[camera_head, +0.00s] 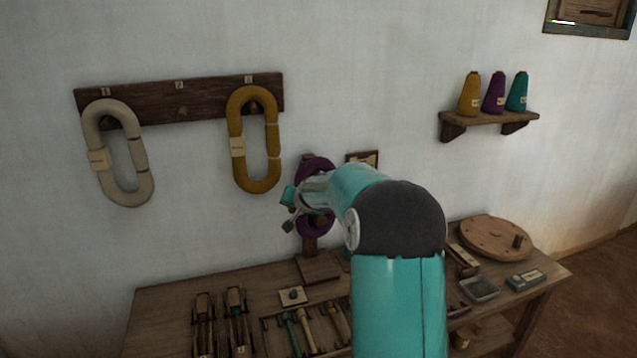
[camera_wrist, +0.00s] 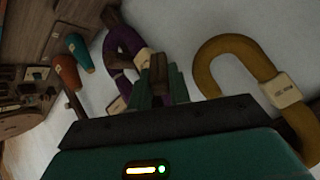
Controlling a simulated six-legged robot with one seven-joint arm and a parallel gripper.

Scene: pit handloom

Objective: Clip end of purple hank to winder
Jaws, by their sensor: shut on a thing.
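The purple hank (camera_head: 316,163) hangs in a loop on a wooden upright stand (camera_head: 309,244) at the back of the bench, partly hidden by my arm. The hank also shows in the wrist view (camera_wrist: 124,38), with pale labels on it. My gripper (camera_head: 290,209) is in front of the hank's left side. In the wrist view my gripper (camera_wrist: 165,84) is shut on a small brown wooden piece (camera_wrist: 158,72), close in front of the hank. I cannot tell whether this piece touches the hank. I cannot make out the winder for sure.
A cream hank (camera_head: 90,130) and a yellow hank (camera_head: 236,120) hang on a wall rack (camera_head: 180,103). Cones stand on a shelf (camera_head: 488,118) at right. The bench (camera_head: 165,300) holds several tools and a round wooden disc (camera_head: 490,237).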

